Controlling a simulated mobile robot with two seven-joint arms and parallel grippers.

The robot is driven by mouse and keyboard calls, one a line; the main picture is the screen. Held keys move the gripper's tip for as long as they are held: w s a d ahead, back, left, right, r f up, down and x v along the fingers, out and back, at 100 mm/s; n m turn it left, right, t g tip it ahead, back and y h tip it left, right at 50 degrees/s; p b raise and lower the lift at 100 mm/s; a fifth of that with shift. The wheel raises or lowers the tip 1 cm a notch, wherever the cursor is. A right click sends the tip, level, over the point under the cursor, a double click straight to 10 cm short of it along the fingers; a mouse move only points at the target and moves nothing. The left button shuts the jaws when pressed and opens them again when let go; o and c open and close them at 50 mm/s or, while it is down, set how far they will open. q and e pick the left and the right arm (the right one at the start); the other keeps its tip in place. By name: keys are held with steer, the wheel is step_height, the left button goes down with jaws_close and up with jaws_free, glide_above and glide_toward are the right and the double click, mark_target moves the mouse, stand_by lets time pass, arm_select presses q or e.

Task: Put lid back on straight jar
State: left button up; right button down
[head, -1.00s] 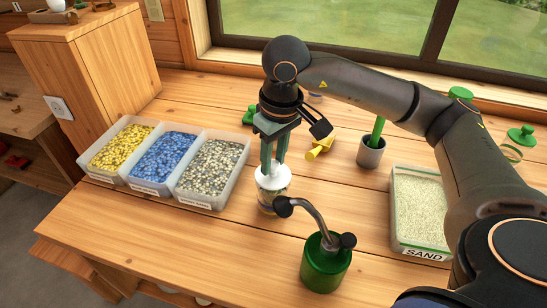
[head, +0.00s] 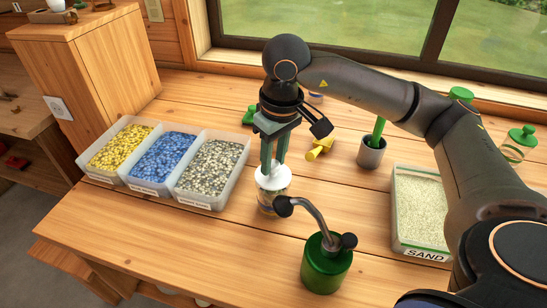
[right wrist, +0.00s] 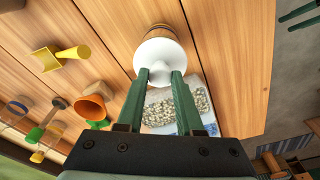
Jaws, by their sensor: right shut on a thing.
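My right gripper (head: 272,165) points down from above and is shut on the lid. In the right wrist view, the lid (right wrist: 161,57) lies between the fingertips of that gripper (right wrist: 160,77), with the jar (right wrist: 161,31) just behind it. The fingers of my left gripper (right wrist: 285,24) show apart at that view's top right corner, over the floor.
A green canister (head: 326,270) with a curved dark spout stands close in front of the jar. Bins of yellow, blue and grey pebbles (head: 211,171) are left; a sand box (head: 420,215) is right. A yellow scoop (head: 320,149) and grey cup (head: 371,153) lie behind.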

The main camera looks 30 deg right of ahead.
steer(key=shift+c, duration=2.4)
jaws_free()
steer(key=shift+o, duration=0.4)
steer(key=o, duration=0.4)
steer(key=shift+r+p, duration=2.25)
steer(key=shift+r, duration=1.3)
steer(key=shift+c, duration=0.2)
